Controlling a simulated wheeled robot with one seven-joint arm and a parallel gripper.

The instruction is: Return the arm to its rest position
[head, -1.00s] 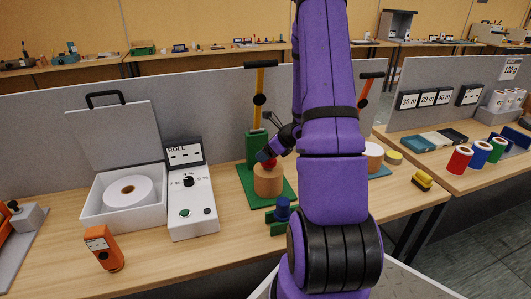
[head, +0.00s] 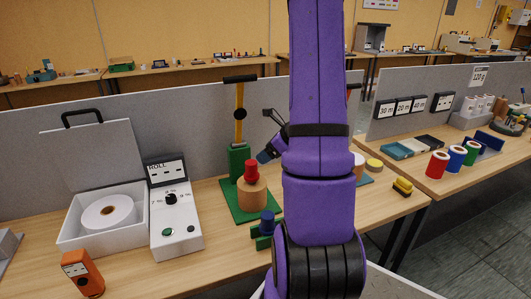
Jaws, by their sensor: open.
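My purple arm (head: 318,160) stands upright across the middle of the head view, in front of the bench. My gripper (head: 268,152) shows small and dark at the left side of the arm, partly hidden behind it. It is open and empty, up and to the right of a red-topped tan cylinder (head: 252,195). That cylinder stands upright on a green base with a yellow-and-black lever (head: 239,110). The gripper looks apart from the red top (head: 251,172).
A white box with a paper roll (head: 112,228), a control box (head: 175,222) and an orange device (head: 83,273) stand on the left. A blue knob on a green holder (head: 266,224) is close to my arm. Coloured rolls (head: 437,164) and a yellow block (head: 402,186) are at right.

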